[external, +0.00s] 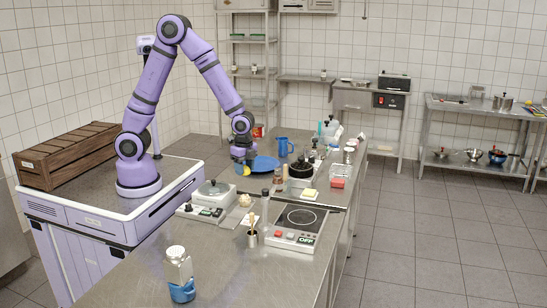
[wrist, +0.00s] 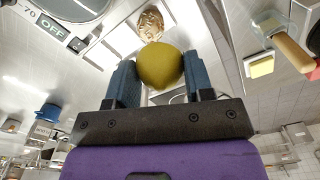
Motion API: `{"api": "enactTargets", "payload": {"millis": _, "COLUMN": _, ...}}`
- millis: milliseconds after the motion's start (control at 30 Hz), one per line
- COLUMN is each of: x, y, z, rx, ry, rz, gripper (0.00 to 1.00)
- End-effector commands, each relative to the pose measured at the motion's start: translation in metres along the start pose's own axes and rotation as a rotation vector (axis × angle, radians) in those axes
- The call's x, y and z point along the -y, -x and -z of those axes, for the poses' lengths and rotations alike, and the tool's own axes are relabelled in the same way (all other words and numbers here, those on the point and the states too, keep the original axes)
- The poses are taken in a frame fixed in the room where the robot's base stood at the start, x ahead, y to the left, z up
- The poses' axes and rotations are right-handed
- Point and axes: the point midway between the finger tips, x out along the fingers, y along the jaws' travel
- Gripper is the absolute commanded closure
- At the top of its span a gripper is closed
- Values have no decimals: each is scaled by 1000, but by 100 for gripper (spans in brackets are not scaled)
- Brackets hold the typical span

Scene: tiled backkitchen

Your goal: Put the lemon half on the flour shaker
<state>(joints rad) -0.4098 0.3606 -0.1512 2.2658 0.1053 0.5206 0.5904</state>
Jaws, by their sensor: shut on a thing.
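My gripper (external: 241,164) is shut on the yellow lemon half (wrist: 160,66). In the wrist view the lemon half sits between the two blue-grey fingers and its rounded side shows.
A scale (external: 212,194), a beige lump (external: 245,200), a small metal pot (external: 252,239) and a hotplate (external: 300,218) stand on the counter. The near counter has bare room.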

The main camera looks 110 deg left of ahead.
Motion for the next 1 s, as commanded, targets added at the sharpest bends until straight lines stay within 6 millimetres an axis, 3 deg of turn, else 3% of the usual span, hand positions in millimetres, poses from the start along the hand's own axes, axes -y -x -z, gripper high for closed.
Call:
{"api": "enactTargets", "payload": {"millis": 200, "x": -63, "y": 12, "z": 51, "rx": -1, "ry": -163, "rz": 0, "gripper": 75}}
{"api": "enactTargets", "payload": {"millis": 500, "x": -161, "y": 30, "z": 100, "rx": -1, "ry": -375, "rz": 0, "gripper": 75}}
{"api": "enactTargets", "payload": {"millis": 800, "x": -269, "y": 47, "z": 124, "rx": -1, "ry": -587, "rz": 0, "gripper": 75}}
{"api": "enactTargets", "payload": {"millis": 1000, "x": -344, "y": 59, "z": 124, "rx": -2, "ry": -729, "rz": 0, "gripper": 75}}
